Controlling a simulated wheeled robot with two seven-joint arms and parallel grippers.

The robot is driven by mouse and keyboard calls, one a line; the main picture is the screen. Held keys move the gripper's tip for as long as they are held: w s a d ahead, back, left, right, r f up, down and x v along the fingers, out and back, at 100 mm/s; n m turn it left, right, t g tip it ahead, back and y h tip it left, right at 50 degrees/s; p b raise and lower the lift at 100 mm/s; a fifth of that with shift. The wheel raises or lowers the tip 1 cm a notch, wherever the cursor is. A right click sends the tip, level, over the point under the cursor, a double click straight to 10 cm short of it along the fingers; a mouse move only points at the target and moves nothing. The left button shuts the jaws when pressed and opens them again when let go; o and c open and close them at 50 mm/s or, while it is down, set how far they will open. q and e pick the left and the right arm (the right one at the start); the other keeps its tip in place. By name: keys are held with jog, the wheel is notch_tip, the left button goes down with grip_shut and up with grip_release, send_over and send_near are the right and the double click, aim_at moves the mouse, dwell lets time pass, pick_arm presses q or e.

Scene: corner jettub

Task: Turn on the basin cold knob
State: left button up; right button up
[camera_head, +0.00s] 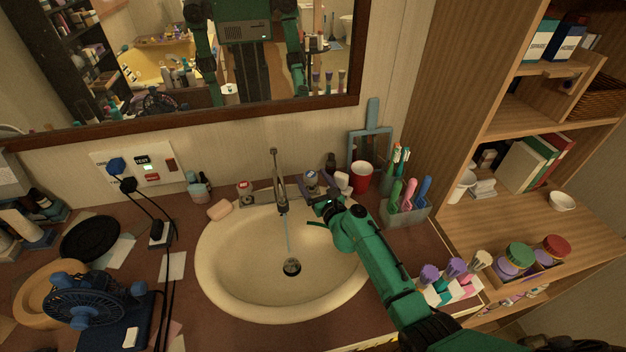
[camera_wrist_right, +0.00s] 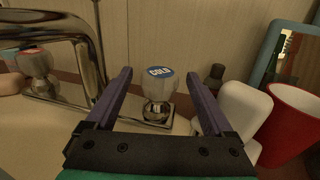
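The basin cold knob, clear with a blue "COLD" cap, stands right of the faucet in the right wrist view (camera_wrist_right: 158,88) and beside my gripper in the head view (camera_head: 311,179). My right gripper (camera_wrist_right: 159,76) is open, its two purple fingers apart on either side of the knob, with gaps visible to both. It comes in from the right over the basin rim in the head view (camera_head: 318,200). The chrome faucet (camera_head: 279,182) is left of the knob, and a thin pale stream runs from it toward the drain. My left gripper is not in view.
The red-capped knob (camera_head: 245,190) is left of the faucet. A white object (camera_wrist_right: 245,112) and a red cup (camera_wrist_right: 290,120) stand close to the right finger. The basin (camera_head: 225,260) is empty; a soap bar (camera_head: 220,210) lies on its left rim.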

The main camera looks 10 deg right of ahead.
aim_at(314, 181)
jog(key=s, duration=0.2)
jog(key=s+p, duration=0.1)
jog(key=s, duration=0.1)
jog(key=s+d, duration=0.1)
jog(key=s, duration=0.1)
jog(key=shift+p, duration=0.35)
jog(key=s+d, duration=0.1)
jog(key=s, duration=0.7)
jog(key=shift+s+d+b, duration=0.15)
jog(key=shift+d+b, duration=0.2)
jog(key=shift+d, duration=0.05)
